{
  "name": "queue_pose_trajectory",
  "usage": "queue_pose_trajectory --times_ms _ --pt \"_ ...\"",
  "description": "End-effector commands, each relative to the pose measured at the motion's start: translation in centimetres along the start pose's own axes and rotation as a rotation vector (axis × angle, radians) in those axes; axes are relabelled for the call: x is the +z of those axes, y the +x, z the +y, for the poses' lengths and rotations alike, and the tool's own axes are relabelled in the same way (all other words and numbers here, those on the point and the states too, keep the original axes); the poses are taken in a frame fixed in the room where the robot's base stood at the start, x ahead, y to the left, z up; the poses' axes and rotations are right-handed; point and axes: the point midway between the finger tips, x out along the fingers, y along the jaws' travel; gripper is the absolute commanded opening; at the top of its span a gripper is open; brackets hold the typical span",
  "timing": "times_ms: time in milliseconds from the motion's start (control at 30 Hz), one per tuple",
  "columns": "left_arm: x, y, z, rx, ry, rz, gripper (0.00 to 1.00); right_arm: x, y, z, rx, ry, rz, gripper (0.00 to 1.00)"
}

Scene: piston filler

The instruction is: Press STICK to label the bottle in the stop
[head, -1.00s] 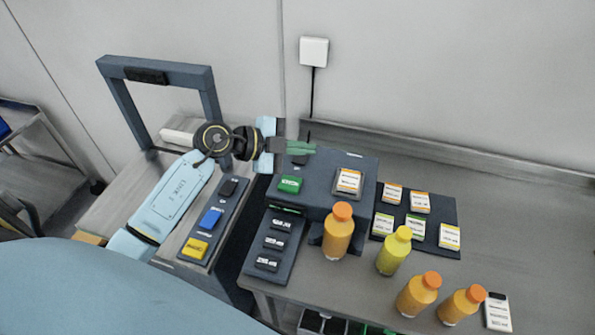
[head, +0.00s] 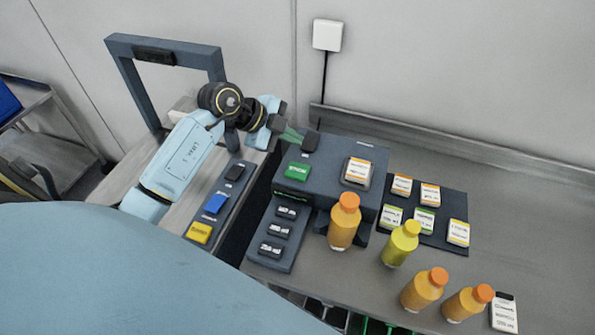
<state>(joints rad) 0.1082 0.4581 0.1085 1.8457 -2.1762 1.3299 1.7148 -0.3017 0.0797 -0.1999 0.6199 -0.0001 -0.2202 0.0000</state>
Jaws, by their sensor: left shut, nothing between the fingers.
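The labeller is a dark block (head: 332,160) with a green button (head: 298,171) on its top left; its lettering is too small to read surely. A black button (head: 311,142) lies behind the green one. An orange bottle with an orange cap (head: 343,225) stands upright at the front of the block, in the stop. My left gripper (head: 295,137) has green fingertips, which are shut and empty. They are just left of the black button and behind the green button, seemingly above the block's back left edge; contact cannot be told. My right gripper is out of view.
A panel with black keys (head: 270,256) adjoins the block. Left of it is a strip with a blue button (head: 216,203) and a yellow button (head: 199,233). Label stacks lie on a dark mat (head: 452,198). A yellow bottle (head: 400,246) and two orange bottles (head: 424,290) stand at front right.

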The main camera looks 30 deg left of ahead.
Motion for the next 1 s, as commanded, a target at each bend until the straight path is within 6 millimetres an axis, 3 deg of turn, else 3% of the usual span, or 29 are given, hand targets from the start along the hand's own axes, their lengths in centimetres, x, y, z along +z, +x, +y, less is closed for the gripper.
queue_pose_trajectory --times_ms 533,1000 --pt "3.0 4.1 3.0 -0.002 0.000 0.000 0.00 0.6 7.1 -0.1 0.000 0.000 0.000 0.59" --pt "4.0 5.5 4.0 -0.001 0.000 0.001 0.00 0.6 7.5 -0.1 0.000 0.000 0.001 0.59"
